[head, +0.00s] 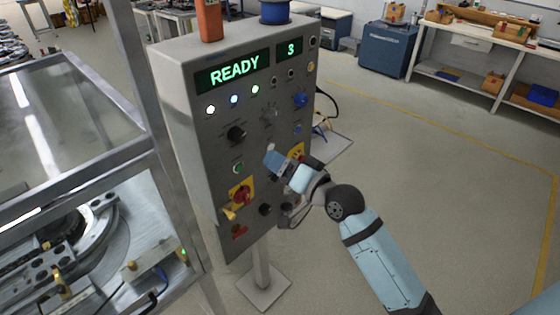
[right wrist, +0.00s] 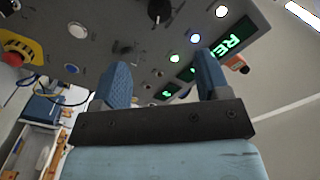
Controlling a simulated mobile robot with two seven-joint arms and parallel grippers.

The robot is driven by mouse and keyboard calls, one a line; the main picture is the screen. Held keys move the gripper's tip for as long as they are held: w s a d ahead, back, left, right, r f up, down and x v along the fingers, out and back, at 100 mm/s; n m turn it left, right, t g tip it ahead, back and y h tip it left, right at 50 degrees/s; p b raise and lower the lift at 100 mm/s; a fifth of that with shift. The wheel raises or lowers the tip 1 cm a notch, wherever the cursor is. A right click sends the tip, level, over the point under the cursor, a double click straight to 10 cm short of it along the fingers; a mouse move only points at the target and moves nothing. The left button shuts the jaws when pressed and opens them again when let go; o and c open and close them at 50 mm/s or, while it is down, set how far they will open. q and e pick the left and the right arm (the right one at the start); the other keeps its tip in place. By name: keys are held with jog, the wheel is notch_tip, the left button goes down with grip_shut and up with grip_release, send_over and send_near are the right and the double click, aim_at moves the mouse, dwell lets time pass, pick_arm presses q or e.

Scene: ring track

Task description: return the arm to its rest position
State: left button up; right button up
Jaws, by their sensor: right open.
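My right arm (head: 378,250) comes in from the lower right, bent at a dark joint. Its right gripper (head: 280,164) is in front of the grey control panel (head: 207,150), at about mid-height. In the right wrist view the two blue fingers (right wrist: 164,78) stand apart with nothing between them. The panel (right wrist: 105,28) lies beyond the fingertips, and I cannot tell whether any finger touches it. The gripper and wrist hide part of the panel's lower right controls. My left gripper is not in view.
The panel's green display (head: 235,71) reads READY and a smaller display (head: 291,49) reads 3. A red switch on a yellow plate (head: 241,194) sits lower left. A metal-framed enclosure (head: 165,140) stands at left. Open floor (head: 450,190) lies to the right, before a workbench (head: 470,45).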

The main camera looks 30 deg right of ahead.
jog(key=s+a+f+n+g+h, duration=0.1)
jog(key=s+a+f+n+g, duration=0.1)
jog(key=s+f, duration=0.9)
jog(key=s+a+f+n+g+h, duration=0.2)
jog(key=s+f+n+g, duration=0.2)
jog(key=s+f, duration=0.7)
notch_tip(320, 180, down, 8)
jog(key=shift+f+n, duration=0.1)
jog(key=shift+n, duration=1)
jog(key=shift+w, duration=0.1)
jog(key=shift+c, duration=0.4)
